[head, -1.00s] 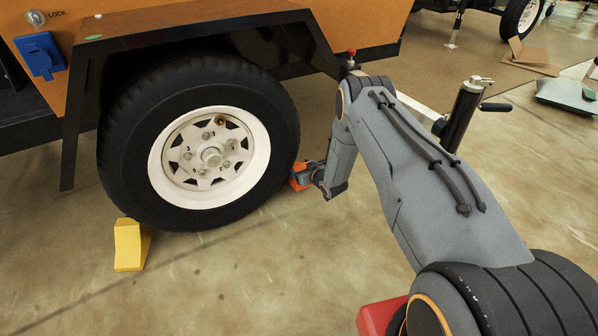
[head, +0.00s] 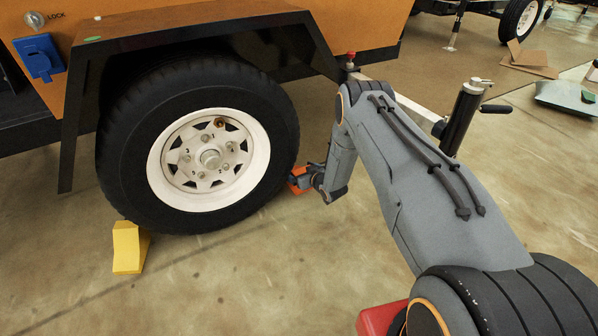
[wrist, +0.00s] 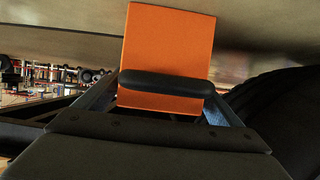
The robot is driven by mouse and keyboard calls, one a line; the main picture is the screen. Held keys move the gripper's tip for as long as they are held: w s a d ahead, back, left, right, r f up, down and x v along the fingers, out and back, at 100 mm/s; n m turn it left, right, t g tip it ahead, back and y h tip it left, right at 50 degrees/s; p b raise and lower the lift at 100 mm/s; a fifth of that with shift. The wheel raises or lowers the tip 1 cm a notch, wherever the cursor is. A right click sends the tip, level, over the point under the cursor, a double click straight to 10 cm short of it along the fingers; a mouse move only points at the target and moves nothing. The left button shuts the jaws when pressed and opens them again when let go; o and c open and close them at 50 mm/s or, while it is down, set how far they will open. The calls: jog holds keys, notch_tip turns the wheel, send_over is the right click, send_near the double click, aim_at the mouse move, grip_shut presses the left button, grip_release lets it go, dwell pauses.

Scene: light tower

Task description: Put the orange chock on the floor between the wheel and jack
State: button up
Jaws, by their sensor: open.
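The orange chock (head: 298,187) is low at the right side of the black tire with the white wheel (head: 210,160). In the wrist view the chock (wrist: 168,45) fills the upper middle, with a dark rounded bar across its lower part. My gripper (head: 307,178) is at the chock, low near the floor, its jaws open around or just beside it. The gripper arms (wrist: 160,105) show on both sides of the chock's lower edge. Contact between jaws and chock cannot be told. The jack (head: 465,115) stands to the right, behind my arm.
A yellow chock (head: 130,247) sits on the floor at the tire's left side. The dark fender (head: 190,22) and orange trailer body hang over the wheel. A trailer bar (head: 410,105) runs toward the jack. The floor in front of the wheel is clear.

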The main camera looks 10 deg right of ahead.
jog(key=p+v, duration=0.5)
jog(key=v, duration=0.7)
